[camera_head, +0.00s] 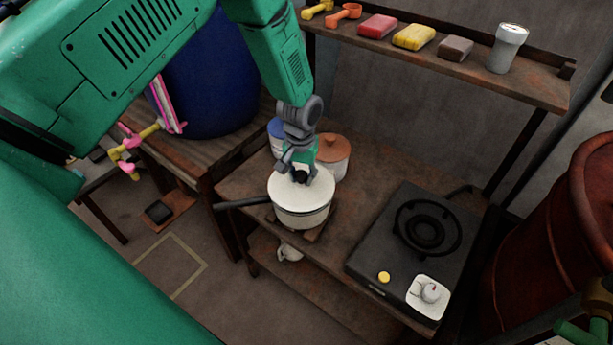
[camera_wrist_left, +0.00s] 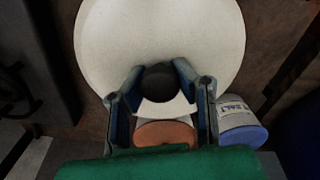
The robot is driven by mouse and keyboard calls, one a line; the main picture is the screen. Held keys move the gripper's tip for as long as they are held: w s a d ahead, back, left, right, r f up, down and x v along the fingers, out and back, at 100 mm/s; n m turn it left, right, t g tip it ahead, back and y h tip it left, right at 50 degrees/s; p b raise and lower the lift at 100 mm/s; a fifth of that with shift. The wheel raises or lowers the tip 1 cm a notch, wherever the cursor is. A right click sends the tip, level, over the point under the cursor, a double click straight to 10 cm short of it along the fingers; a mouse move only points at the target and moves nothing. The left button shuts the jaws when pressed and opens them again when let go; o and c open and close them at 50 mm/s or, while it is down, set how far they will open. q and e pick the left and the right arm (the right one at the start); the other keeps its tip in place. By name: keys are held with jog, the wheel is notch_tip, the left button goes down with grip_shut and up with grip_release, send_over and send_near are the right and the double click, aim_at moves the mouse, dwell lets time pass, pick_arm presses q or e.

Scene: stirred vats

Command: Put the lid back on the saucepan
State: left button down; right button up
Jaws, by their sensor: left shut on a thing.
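The white lid (camera_head: 318,187) with its black knob (camera_wrist_left: 159,82) is over the white saucepan (camera_head: 303,217) on the worktop. My left gripper (camera_head: 301,174) points down from above, shut on the knob, with one finger on each side of it. The lid looks about level and covers the pan's opening. I cannot tell whether it rests on the rim or hangs just above it. The saucepan's dark handle (camera_head: 243,202) points left. In the left wrist view the lid (camera_wrist_left: 160,30) hides the pan. My right gripper is not in view.
A brown-lidded pot (camera_head: 336,150) and a blue-lidded salt tub (camera_wrist_left: 236,116) stand close behind the saucepan. A black hot plate (camera_head: 405,255) lies to the right on the worktop (camera_head: 345,215). A shelf (camera_head: 535,85) with sponges overhangs the back. A blue barrel (camera_head: 215,85) stands left.

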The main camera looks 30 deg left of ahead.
pick_arm(q)
jog(key=shift+a+f, duration=0.2)
jog(key=shift+a, duration=0.7)
jog(key=shift+s+d+r, duration=0.1)
jog(key=shift+d+r, duration=0.05)
jog(key=shift+d, duration=0.3)
jog(key=shift+d+r, duration=0.1)
jog(key=shift+d, duration=0.15)
jog(key=shift+a, duration=0.45)
jog(key=shift+a+f, duration=0.2)
jog(key=shift+a, duration=0.05)
jog(key=shift+d+r, duration=0.1)
jog(key=shift+d, duration=0.45)
jog(key=shift+d+r, duration=0.2)
jog(key=shift+d, duration=0.4)
jog(key=shift+a+f, duration=0.15)
jog(key=shift+a, duration=0.35)
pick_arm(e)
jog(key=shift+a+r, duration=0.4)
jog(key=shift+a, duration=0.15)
pick_arm(q)
jog(key=shift+d, duration=0.1)
